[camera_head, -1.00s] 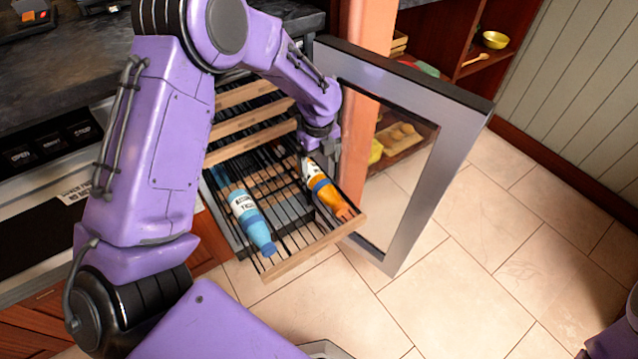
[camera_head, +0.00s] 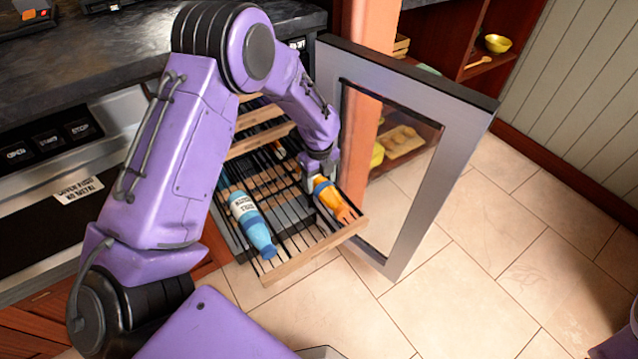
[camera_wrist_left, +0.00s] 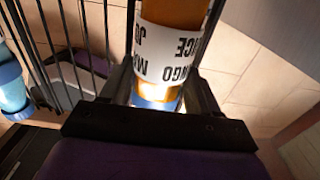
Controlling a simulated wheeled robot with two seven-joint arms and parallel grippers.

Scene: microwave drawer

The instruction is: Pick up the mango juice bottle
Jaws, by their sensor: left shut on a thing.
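The mango juice bottle (camera_head: 338,203) is orange with a blue band and lies on the pulled-out wire rack at its right side. Its label and orange body also show in the left wrist view (camera_wrist_left: 172,50), where the letters are upside down. My left gripper (camera_head: 318,178) is shut on the mango juice bottle, with one finger on each side of it. The gripper hides the bottle's upper part in the head view. I cannot tell whether the bottle touches the rack. My right gripper is not in view.
A light-blue bottle (camera_head: 250,222) lies on the same rack (camera_head: 315,252), left of the mango juice. The open glass door (camera_head: 468,135) stands close on the right. More wooden-fronted racks (camera_head: 258,137) are behind. The tiled floor (camera_head: 500,260) in front is clear.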

